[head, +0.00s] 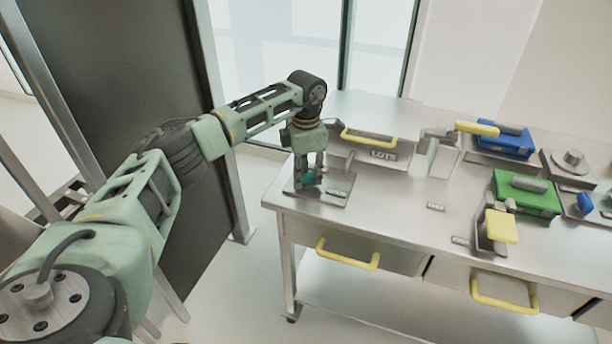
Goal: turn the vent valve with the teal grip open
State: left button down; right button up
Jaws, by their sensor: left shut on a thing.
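The vent valve with the teal grip (308,180) sits on a square metal plate (329,194) at the left end of the steel workbench. My left gripper (309,177) points down over it, with its fingers on either side of the teal grip, and is shut on it. The fingers hide most of the grip, so how far the valve is turned cannot be made out. My right gripper is not in the head view.
A steel box marked LOTS (383,156) with a yellow handle stands just behind the valve. To the right are a yellow-handled lever (476,128), a blue box (503,146), a green box (525,196) and a yellow-gripped fixture (500,227). Yellow-handled drawers (395,259) sit below.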

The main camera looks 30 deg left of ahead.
aim_at(306, 175)
pick_arm(q)
jog(key=m+b, duration=0.1)
jog(key=m, duration=0.6)
jog(key=shift+r, duration=0.1)
dwell(0.5)
jog(key=c, duration=1.6)
grip_release()
notch_tip(306, 175, up, 12)
jog(key=shift+f, duration=0.1)
